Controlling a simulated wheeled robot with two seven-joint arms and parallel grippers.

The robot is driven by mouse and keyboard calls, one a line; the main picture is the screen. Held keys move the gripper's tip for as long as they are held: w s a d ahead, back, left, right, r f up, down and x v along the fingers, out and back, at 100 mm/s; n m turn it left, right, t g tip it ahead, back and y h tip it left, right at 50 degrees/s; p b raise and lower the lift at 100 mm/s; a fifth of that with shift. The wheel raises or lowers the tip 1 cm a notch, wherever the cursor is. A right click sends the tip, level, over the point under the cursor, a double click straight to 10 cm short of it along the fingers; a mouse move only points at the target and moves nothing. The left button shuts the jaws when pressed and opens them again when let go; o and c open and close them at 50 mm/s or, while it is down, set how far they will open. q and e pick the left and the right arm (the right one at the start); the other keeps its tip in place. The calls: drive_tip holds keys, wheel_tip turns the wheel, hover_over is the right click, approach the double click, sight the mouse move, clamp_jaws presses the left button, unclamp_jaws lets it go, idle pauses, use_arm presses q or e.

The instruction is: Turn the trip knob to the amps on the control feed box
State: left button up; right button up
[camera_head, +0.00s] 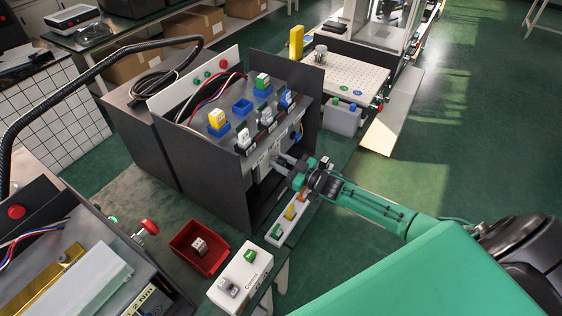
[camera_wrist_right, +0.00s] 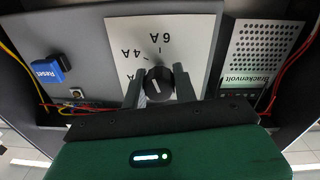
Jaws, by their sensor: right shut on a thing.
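The trip knob (camera_wrist_right: 157,86) is black and round with a short white mark on its face. It sits on a white plate (camera_wrist_right: 185,32) printed with upside-down amp marks, 6A and 4A among them; another is partly hidden. Which mark it points at is hard to tell. My right gripper (camera_wrist_right: 160,80) has one finger on each side of the knob and is shut on it. In the head view my right gripper (camera_head: 284,164) reaches into the open front of the dark box (camera_head: 205,165); the knob is hidden there. My left gripper is not in view.
Beside the plate are a blue Reset button (camera_wrist_right: 47,70), a perforated panel (camera_wrist_right: 265,48) and loose wires. A red bin (camera_head: 188,256), a white switch box (camera_head: 236,270) and a button strip (camera_head: 278,234) stand near the arm. Green floor lies open at right.

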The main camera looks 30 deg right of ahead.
drive_tip(key=shift+f+m, duration=0.1)
drive_tip(key=shift+m, duration=1.5)
drive_tip(key=o, duration=1)
drive_tip(key=shift+c, duration=0.2)
drive_tip(key=shift+s+d, duration=0.25)
drive_tip(key=shift+s, duration=0.2)
drive_tip(key=b+v, duration=0.3)
drive_tip(key=v, duration=0.9)
drive_tip(key=shift+s+d, duration=0.2)
drive_tip(key=shift+s, duration=0.15)
